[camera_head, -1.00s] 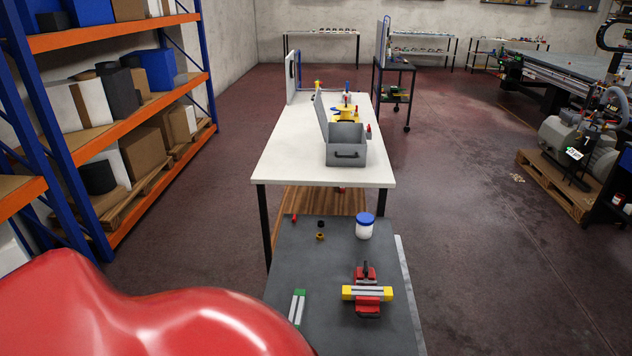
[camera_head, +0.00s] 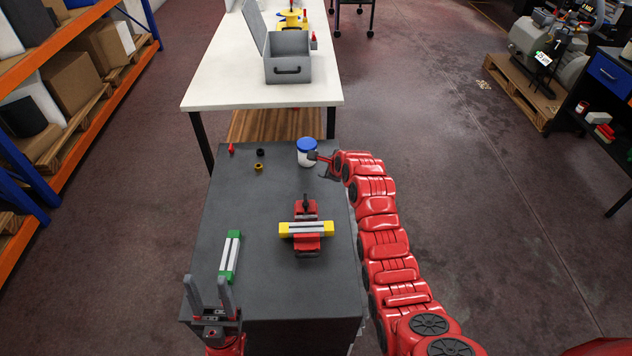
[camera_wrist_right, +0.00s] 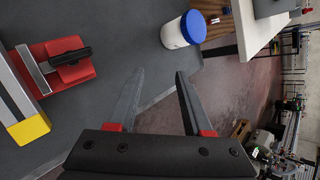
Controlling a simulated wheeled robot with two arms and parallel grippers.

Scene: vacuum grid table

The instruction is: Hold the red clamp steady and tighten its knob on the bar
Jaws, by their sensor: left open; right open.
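The red clamp (camera_head: 308,243) sits on the dark grey table, across a light bar (camera_head: 305,229) with yellow ends. A dark part, seemingly its knob (camera_head: 306,207), is on its far side. In the right wrist view the red clamp (camera_wrist_right: 85,73) is at the left with a black handle-like part (camera_wrist_right: 70,56). My left gripper (camera_head: 208,284) is open and empty at the table's near left corner, apart from the clamp. My right gripper (camera_head: 322,164) is open beside the white tub, beyond the clamp and to its right; its fingers (camera_wrist_right: 160,76) hold nothing.
The white tub with a blue lid (camera_head: 306,152) stands close to my right gripper. A green-ended bar (camera_head: 230,256) lies left of the clamp. Small red, black and brass parts (camera_head: 258,167) lie at the back left. A white table (camera_head: 215,92) with a grey box (camera_head: 288,68) stands beyond.

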